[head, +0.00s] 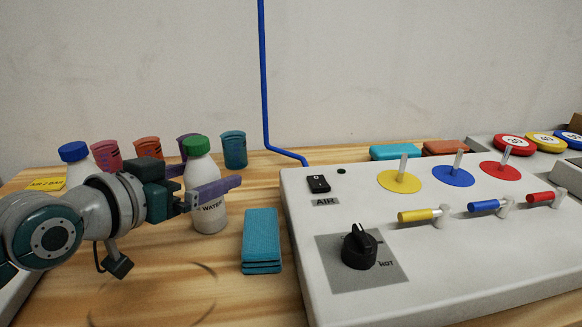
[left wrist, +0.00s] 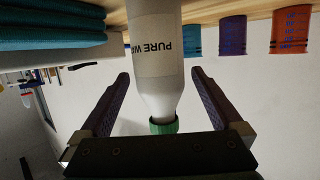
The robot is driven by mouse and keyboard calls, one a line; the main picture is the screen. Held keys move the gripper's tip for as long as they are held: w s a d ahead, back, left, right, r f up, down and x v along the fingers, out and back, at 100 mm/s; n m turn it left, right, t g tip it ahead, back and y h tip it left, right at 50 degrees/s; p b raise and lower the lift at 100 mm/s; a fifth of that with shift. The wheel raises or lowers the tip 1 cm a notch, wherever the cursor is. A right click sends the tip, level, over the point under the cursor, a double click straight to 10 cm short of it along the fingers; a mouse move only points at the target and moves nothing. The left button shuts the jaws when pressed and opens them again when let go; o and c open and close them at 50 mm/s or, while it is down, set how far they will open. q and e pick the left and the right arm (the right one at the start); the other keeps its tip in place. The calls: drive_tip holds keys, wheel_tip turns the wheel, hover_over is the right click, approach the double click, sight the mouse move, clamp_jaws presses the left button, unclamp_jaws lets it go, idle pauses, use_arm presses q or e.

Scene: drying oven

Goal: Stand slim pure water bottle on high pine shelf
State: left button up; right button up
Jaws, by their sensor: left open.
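The slim pure water bottle (head: 209,212) is white with a green cap and stands upright on the wooden worktop. My left gripper (head: 208,180) is open at its upper part, with one purple finger in front of it and the other partly hidden behind. In the left wrist view the picture is upside down, and the bottle (left wrist: 155,60) shows between the two spread fingers, with gaps on both sides. Its label reads "PURE WA". No high pine shelf is in view. My right gripper is not in view.
A blue-capped bottle (head: 75,153) stands at the left beside several coloured beakers, including a teal one (head: 234,150). A folded teal cloth (head: 261,240) lies right of the water bottle. The grey control panel (head: 490,255) fills the right. Bare worktop (head: 150,290) lies in front.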

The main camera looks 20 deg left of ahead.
sight(215, 173)
use_arm(q)
drive_tip(key=x, duration=0.3)
drive_tip(key=shift+w+f+b, duration=0.1)
drive_tip(key=shift+w+b, duration=0.05)
drive_tip(key=shift+b, duration=0.25)
clamp_jaws()
idle(0.5)
